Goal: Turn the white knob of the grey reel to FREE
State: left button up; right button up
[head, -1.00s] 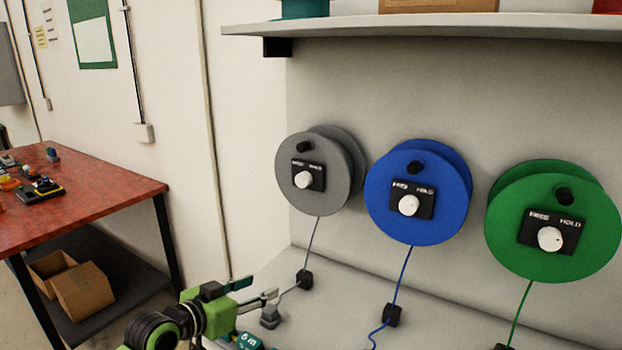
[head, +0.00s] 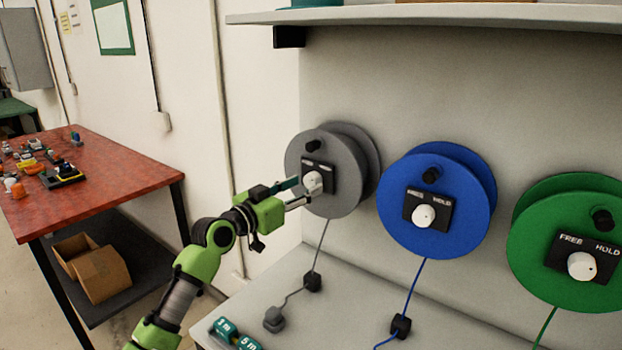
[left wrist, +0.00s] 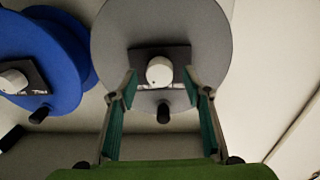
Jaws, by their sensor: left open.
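The grey reel (head: 345,196) is mounted on the back panel, leftmost of the three reels in the head view. Its white knob (head: 312,182) sits on a black plate (head: 325,171) below a dark crank handle. In the left wrist view the white knob (left wrist: 159,71) is ahead of my open left gripper (left wrist: 164,84), between the lines of its two fingers. I cannot tell whether either finger touches it. In the head view the left gripper (head: 305,192) reaches the knob from the lower left and partly covers the plate's lettering. My right gripper is not in view.
A blue reel (head: 448,222) and a green reel (head: 540,260) hang to the right with similar knobs. Cords run down to the grey bench (head: 330,325). A shelf (head: 430,17) is above. A red table (head: 100,190) stands at left.

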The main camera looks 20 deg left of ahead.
aim_at(309, 183)
pick_arm(q)
jog(key=shift+x, duration=1.1)
jog(key=shift+w+d+r, duration=0.1)
jog(key=shift+w+r, duration=0.05)
jog(key=shift+w, duration=0.15)
jog(key=shift+w+d, duration=0.15)
jog(key=shift+w, duration=0.15)
jog(key=shift+c, duration=0.5)
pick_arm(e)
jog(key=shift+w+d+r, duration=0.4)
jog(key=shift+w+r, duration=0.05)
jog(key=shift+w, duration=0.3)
pick_arm(q)
jog(key=c, duration=1)
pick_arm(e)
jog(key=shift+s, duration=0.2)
